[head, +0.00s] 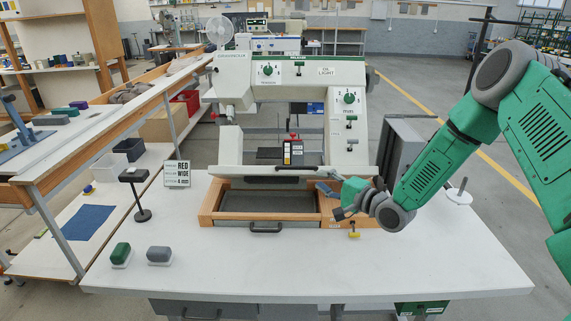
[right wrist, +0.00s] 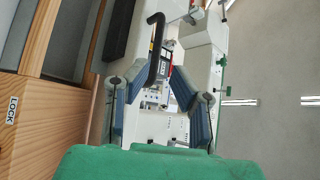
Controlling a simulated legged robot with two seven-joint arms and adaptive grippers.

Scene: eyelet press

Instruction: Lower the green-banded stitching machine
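The stitching machine (head: 228,78) is white with a green band along its top edge. In the head view it stands tipped up behind a wooden base frame (head: 207,205), whose dark well lies open below the machine's raised front edge. A black handle (right wrist: 155,50) shows on the machine in the right wrist view. My right gripper (head: 332,199) is at the right end of the frame, below and right of the raised edge. In the right wrist view its blue fingers (right wrist: 158,87) are spread, with the handle beyond them near the left fingertip; contact is unclear. My left gripper is not in view.
The white table (head: 300,268) has clear room at the front. A sign (head: 177,174) and a black stand (head: 141,195) stand left of the machine. A yellow knob (head: 354,231) is before the frame.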

